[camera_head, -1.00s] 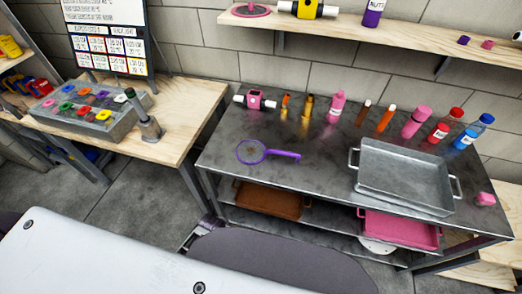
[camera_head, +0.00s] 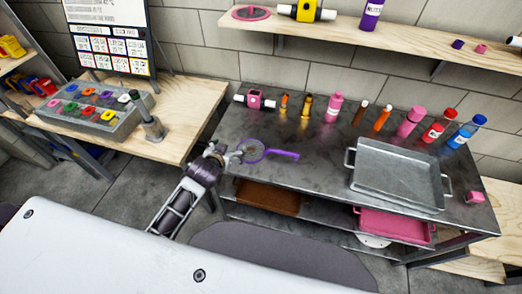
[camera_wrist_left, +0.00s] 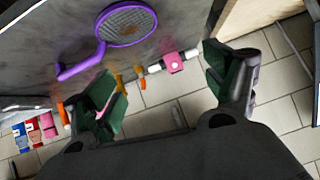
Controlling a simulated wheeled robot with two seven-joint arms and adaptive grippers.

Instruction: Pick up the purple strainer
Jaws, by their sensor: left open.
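The purple strainer (camera_head: 277,154) lies on the dark metal table (camera_head: 312,160), its round mesh head at the left and its handle pointing right. It also shows at the top of the left wrist view (camera_wrist_left: 92,50). My left gripper (camera_head: 236,153) is at the table's left front edge, beside the mesh head and partly over its left side in the head view. In the left wrist view its green-padded fingers (camera_wrist_left: 165,90) are wide apart with nothing gripped between them. The strainer appears beyond the fingertips. My right gripper is not in view.
A grey metal tray (camera_head: 400,178) stands on the table's right side. Several bottles, including a pink one (camera_head: 333,107), line the back, with a pink-and-white device (camera_head: 255,100) at back left. A wooden table (camera_head: 185,110) is at the left. The table's middle is clear.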

